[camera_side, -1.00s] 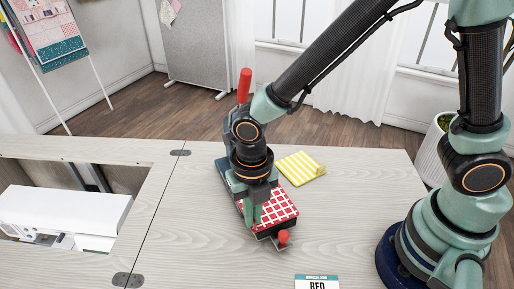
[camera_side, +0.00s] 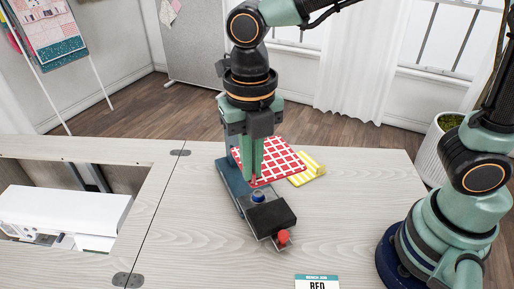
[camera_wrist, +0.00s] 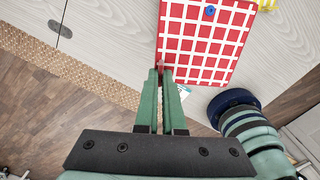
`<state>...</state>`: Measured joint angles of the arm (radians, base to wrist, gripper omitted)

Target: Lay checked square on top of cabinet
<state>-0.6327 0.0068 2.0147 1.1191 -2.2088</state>
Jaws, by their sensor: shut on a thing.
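The checked square (camera_side: 270,161), red with a white grid, is raised above the cabinet top (camera_side: 350,225). My gripper (camera_side: 255,182) points down and is shut on the square's near edge. In the wrist view the square (camera_wrist: 203,45) spreads out from my fingertips (camera_wrist: 160,68) and bears a small blue spot near its far edge. A dark blue-grey device (camera_side: 231,178) with a black pad, a blue knob and a red knob sits below my gripper. No checked square lies on its pad.
A yellow striped square (camera_side: 312,171) lies on the cabinet top, partly behind the checked one. A card reading RED (camera_side: 317,282) lies at the front. A recess with a white machine (camera_side: 65,210) is at left. The right part of the top is clear.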

